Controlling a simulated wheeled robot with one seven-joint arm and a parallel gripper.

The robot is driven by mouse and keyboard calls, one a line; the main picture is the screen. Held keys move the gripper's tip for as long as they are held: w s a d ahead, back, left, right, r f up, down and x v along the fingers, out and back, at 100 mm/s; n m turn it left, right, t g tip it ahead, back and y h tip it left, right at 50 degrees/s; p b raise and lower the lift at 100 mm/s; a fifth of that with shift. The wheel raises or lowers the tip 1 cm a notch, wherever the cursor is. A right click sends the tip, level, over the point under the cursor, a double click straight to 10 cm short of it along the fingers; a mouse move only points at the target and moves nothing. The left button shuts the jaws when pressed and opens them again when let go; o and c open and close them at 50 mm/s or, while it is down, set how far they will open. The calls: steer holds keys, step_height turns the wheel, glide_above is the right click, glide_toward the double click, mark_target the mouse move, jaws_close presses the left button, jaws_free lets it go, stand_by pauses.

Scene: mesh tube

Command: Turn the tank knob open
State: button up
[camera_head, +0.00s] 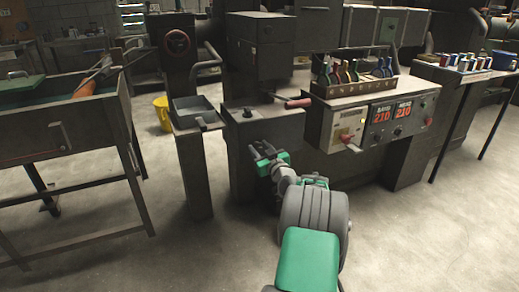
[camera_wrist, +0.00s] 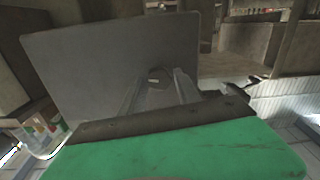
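A small dark knob (camera_head: 247,113) sits on top of the dark machine box at the centre of the head view; I take it to be the tank knob, but no label shows. My gripper (camera_head: 262,150) is in front of this box, lower than the knob and apart from it. Its two fingers look spread, with nothing seen between them. In the wrist view, my gripper (camera_wrist: 158,88) shows two pale fingers with a gap, before a flat grey panel (camera_wrist: 85,60). I cannot make out the knob for certain there.
A red-handled lever (camera_head: 298,102) sticks out right of the knob. A dark tray (camera_head: 193,110) is at left, near a yellow bucket (camera_head: 163,113). Floor in front is clear.

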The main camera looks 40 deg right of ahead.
jaws_close()
steer(key=n+b, duration=0.1)
steer(key=b, duration=0.2)
steer(key=shift+f+b, duration=0.35)
steer(key=shift+b, duration=0.05)
steer(key=shift+r+n+b, duration=0.25)
steer(key=shift+n+b, duration=0.15)
steer(key=shift+b, duration=0.1)
steer(key=shift+r, duration=0.1)
steer(key=shift+o, duration=1.7)
jaws_free()
